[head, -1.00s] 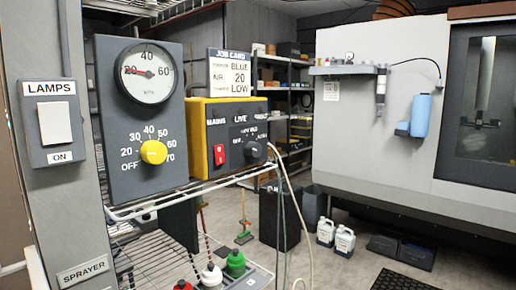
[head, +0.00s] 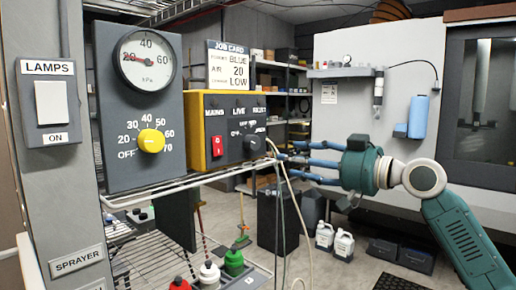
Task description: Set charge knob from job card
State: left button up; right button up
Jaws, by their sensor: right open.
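The job card (head: 229,66) stands on top of the yellow control unit and reads BLUE, AIR 20 and LOW. The unit's dark front panel (head: 234,107) has labels MAINS, LIVE and a third that looks like RESET. A dark charge knob (head: 254,144) sits at the panel's lower right; its small markings and pointer are too unclear to read. My right gripper (head: 291,159) is open and empty, its blue fingers pointing left, a little right of the knob and apparently apart from it. My left gripper is out of view.
A red mains switch (head: 218,146) is on the same panel. Left of it are a pressure gauge (head: 146,59) reading near 20 and a yellow air knob (head: 151,141). A pale hose and thin cables hang near the knob. A wire shelf (head: 165,191) lies below.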

aim_at(256, 142)
notch_tip(256, 142, up, 3)
jog(key=s+a+n, duration=0.1)
jog(key=s, duration=0.2)
jog(key=shift+g+y, duration=0.4)
jog(key=shift+y, duration=0.1)
jog(key=p+x, duration=0.3)
jog(key=x, duration=0.7)
jog(key=shift+w+d+r, duration=0.1)
jog(key=shift+d+r, duration=0.05)
jog(key=shift+w+a, duration=0.45)
jog(key=c, duration=1.1)
jog(key=shift+m+p, duration=1.7)
jog(key=shift+p, duration=0.05)
jog(key=shift+c, duration=0.2)
jog(key=m+p, duration=0.4)
jog(key=m, duration=0.1)
jog(key=shift+d+m+t, duration=0.1)
jog(key=shift+m+t, duration=0.2)
jog(key=shift+t, duration=0.1)
